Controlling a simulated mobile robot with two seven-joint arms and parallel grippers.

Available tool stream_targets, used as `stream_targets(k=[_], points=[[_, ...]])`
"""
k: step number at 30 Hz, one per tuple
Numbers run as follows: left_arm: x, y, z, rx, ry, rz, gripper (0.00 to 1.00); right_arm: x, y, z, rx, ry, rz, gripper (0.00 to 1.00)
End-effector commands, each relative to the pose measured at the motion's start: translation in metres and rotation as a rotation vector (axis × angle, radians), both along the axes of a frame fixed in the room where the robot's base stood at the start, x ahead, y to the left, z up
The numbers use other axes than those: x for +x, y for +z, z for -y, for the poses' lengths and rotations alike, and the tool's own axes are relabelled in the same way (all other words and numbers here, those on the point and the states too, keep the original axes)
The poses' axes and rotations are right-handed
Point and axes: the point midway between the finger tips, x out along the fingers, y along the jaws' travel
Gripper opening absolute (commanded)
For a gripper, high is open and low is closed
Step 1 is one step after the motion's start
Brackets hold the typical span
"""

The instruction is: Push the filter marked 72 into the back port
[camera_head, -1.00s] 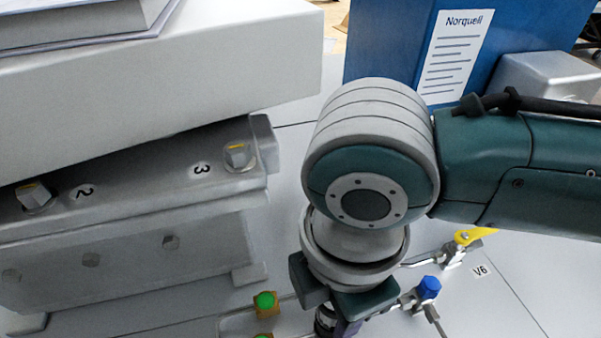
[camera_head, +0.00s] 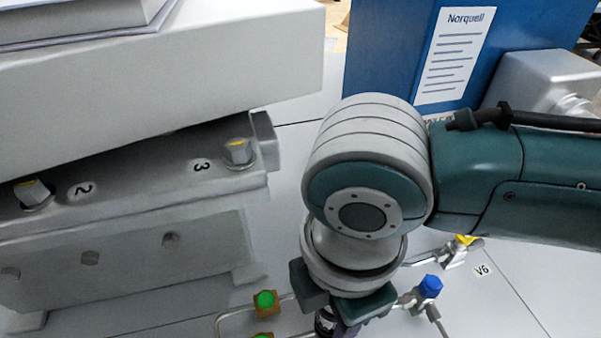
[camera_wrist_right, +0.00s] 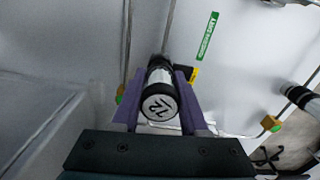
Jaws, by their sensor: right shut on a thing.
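The filter marked 72 (camera_wrist_right: 160,102) is a dark cylinder with a white end face, seen end-on in the right wrist view. My right gripper (camera_wrist_right: 161,82) is shut on it, with a purple finger on either side. In the head view the right gripper (camera_head: 334,318) is at the bottom edge, and a dark part of the filter (camera_head: 325,322) shows by it. The back port cannot be made out, and I cannot tell whether the filter's far end touches anything. My left gripper is not in view.
Green-topped fittings (camera_head: 265,299) and thin pipes lie left of the gripper. A blue-capped valve (camera_head: 429,288) stands close on its right. A grey housing (camera_head: 120,220) is at the left. Another black-and-white cylinder (camera_wrist_right: 299,97) shows at the wrist view's right edge.

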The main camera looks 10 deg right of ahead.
Motion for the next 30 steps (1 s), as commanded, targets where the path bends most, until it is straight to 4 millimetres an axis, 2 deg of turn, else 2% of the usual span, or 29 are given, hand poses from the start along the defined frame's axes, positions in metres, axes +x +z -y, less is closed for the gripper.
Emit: stream_targets(k=[25, 26, 30], points=[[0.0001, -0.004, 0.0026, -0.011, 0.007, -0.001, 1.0, 0.0001, -0.0091, 0.0, 0.001, 0.0, 0.0, 0.0], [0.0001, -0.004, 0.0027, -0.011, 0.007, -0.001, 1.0, 0.0001, -0.009, 0.0, 0.001, 0.0, 0.0, 0.45], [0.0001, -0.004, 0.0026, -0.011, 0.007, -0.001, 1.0, 0.0002, -0.0089, 0.0001, 0.0, 0.0, 0.0, 0.6]])
